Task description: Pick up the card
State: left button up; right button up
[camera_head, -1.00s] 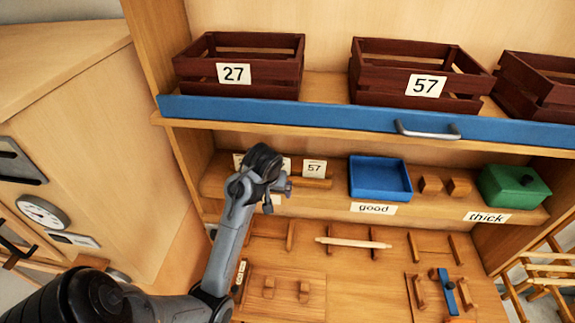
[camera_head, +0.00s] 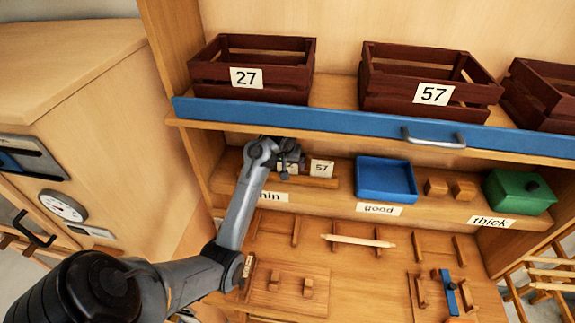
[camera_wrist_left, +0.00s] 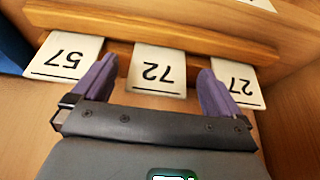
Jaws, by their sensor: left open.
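Several small white number cards stand in a wooden holder (camera_wrist_left: 155,28) on the lower shelf. In the left wrist view they appear upside down: the 57 card (camera_wrist_left: 64,58) at left, a middle card (camera_wrist_left: 158,72) that seems to read 72, and the 27 card (camera_wrist_left: 238,88) at right. My left gripper (camera_wrist_left: 157,66) is open, its two purple fingers on either side of the middle card. Whether they touch it cannot be told. In the head view the gripper (camera_head: 290,160) hides most of the cards; the 57 card (camera_head: 321,168) shows beside it. My right gripper is not in view.
The upper shelf, with a blue front edge (camera_head: 300,118), overhangs the cards and bears dark crates (camera_head: 250,87).

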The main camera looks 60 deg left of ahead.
aim_at(288, 166)
pick_arm(q)
jog(key=shift+w+a+r+p, duration=0.25)
jog(key=shift+w+a+p, duration=0.1)
jog(key=shift+w+a, duration=0.5)
jog(key=shift+p+x, duration=0.55)
jog(key=shift+x, duration=0.5)
jog(key=shift+w+a+f, duration=0.1)
jog(key=shift+a+f, duration=0.15)
jog(key=shift+f, duration=0.35)
jog(key=shift+c, duration=0.3)
jog(key=c, duration=0.8)
